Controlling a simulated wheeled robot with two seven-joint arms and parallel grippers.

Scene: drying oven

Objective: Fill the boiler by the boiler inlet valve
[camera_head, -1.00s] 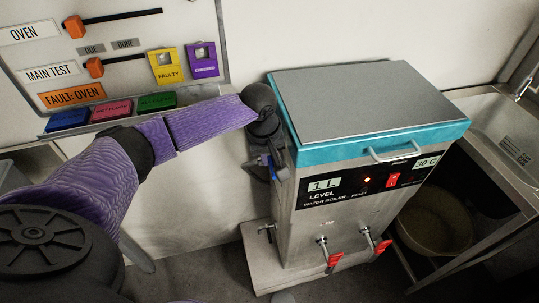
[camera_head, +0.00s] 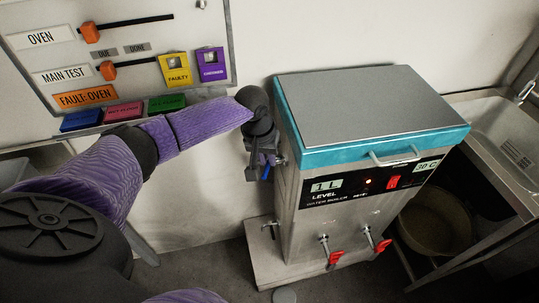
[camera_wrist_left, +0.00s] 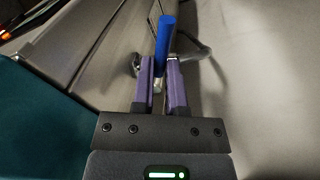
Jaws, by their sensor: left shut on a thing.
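The water boiler (camera_head: 335,225) is a steel box with a teal-rimmed grey lid. Its panel (camera_head: 365,185) reads "1 L" level and "30 C", with a small lit lamp and a red switch. The blue inlet valve handle (camera_head: 269,158) is on the boiler's left side, mostly hidden by my left gripper (camera_head: 262,170). In the left wrist view, the blue handle (camera_wrist_left: 165,40) stands between the purple finger pads of my left gripper (camera_wrist_left: 162,80), which is shut on it. My right gripper is not in view.
Two red-handled taps (camera_head: 335,257) are low on the boiler's front. A control panel (camera_head: 125,50) with orange sliders and coloured buttons is at upper left. A steel sink (camera_head: 505,125) stands at right, with a bucket (camera_head: 435,222) beneath it.

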